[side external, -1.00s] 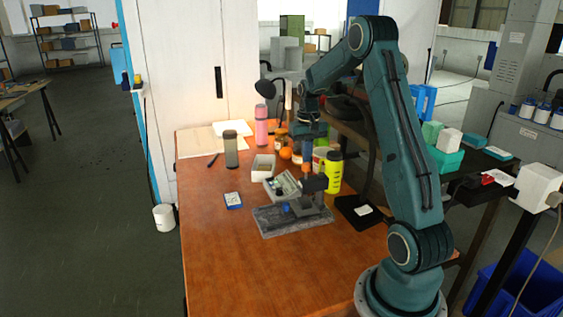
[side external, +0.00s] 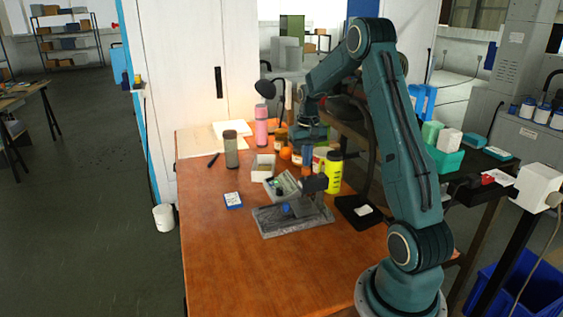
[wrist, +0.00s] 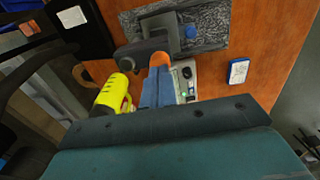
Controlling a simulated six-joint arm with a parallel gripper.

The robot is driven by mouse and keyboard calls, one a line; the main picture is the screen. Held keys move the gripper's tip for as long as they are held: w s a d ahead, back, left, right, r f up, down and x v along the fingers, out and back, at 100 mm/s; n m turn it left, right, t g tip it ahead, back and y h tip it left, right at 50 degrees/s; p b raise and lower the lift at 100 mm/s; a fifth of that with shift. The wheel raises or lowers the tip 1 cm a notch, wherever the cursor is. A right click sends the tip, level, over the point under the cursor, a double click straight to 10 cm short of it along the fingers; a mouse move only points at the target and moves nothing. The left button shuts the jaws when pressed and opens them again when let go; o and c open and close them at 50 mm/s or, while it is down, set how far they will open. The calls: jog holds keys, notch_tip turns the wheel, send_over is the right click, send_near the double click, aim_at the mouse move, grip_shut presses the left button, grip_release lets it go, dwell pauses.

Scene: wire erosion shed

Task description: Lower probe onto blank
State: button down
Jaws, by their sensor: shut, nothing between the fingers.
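A measuring stand (side external: 312,187) with a dark post and head rises from a grey stone plate (side external: 265,222). In the wrist view the stand (wrist: 140,52) lies just beyond my fingertips. A small blue piece (side external: 286,209), which may be the blank, sits on the plate; it also shows in the wrist view (wrist: 190,31). The probe tip is too small to make out. A grey readout box (side external: 283,185) with a green light stands behind the plate. My gripper (side external: 308,140) is above the table behind the stand; in the wrist view its blue fingers (wrist: 158,62) are together and empty.
A yellow bottle (side external: 333,175) stands close behind the stand, with orange jars (side external: 285,153) nearby. A black tray (side external: 347,208) is at right. The front table (side external: 240,275) is clear.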

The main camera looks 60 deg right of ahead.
jog(key=shift+r, duration=0.2)
notch_tip(320, 180, up, 7)
jog(key=shift+f, duration=0.15)
dwell(0.8)
dwell(0.4)
jog(key=s+a+r+n+t, duration=0.1)
jog(key=a+r, duration=0.2)
jog(key=a, duration=0.4)
jog(key=s+a+r+n+t+h, duration=0.1)
jog(key=a+r+n, duration=0.1)
jog(key=a+r, duration=0.35)
jog(key=a+r+n, duration=0.1)
jog(key=a, duration=0.7)
jog(key=s+a+f+n+t+y, duration=0.1)
jog(key=s+a+n+t, duration=0.2)
jog(key=s+a, duration=1)
jog(key=shift+s+a+n+t, duration=0.25)
jog(key=shift+a+n, duration=0.3)
jog(key=shift+n, duration=0.45)
